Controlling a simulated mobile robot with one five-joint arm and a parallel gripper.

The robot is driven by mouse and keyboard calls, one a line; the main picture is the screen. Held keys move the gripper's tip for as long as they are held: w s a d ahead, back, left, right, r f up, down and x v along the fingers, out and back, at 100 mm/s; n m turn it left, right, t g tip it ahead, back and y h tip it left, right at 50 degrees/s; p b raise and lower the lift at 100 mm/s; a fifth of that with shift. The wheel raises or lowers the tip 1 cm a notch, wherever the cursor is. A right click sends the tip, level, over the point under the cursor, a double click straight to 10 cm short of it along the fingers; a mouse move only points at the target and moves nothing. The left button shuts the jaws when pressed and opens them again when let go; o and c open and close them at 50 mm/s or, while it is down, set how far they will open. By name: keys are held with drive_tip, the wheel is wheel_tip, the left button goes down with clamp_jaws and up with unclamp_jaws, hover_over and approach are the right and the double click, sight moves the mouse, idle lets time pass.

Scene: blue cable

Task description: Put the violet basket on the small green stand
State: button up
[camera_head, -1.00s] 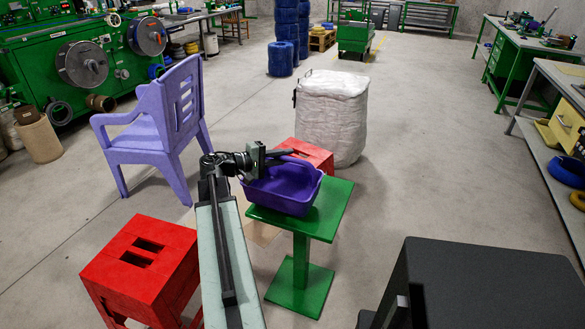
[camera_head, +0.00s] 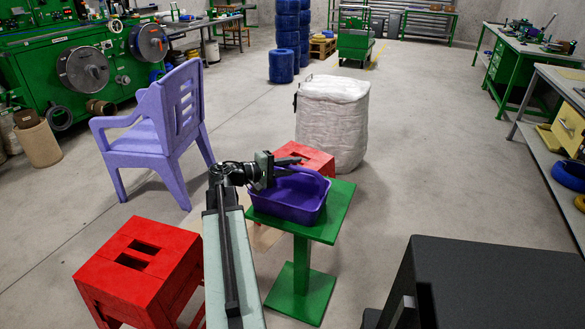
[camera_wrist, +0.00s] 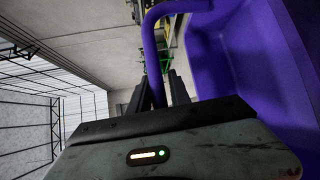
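My gripper (camera_head: 286,166) is at the basket's left rear side. In the wrist view the basket (camera_wrist: 215,75) fills the right side, and its handle runs down between my gripper's fingers (camera_wrist: 160,88), which are closed around it. The exact contact is partly hidden behind the gripper body.
A red stool (camera_head: 312,156) stands just behind the green stand, with a white bulk bag (camera_head: 333,120) behind it. Another red stool (camera_head: 140,262) is at front left, and a violet chair (camera_head: 155,135) is farther left. Open floor lies to the right (camera_head: 430,170).

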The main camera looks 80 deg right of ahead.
drive_tip(key=shift+o, duration=0.7)
drive_tip(key=shift+r, duration=0.1)
drive_tip(key=shift+w+a+r, duration=0.1)
drive_tip(key=shift+w, duration=0.05)
drive_tip(key=p+v, duration=0.2)
drive_tip(key=v, duration=0.9)
drive_tip(key=shift+w+a, duration=0.2)
drive_tip(key=shift+w, duration=0.05)
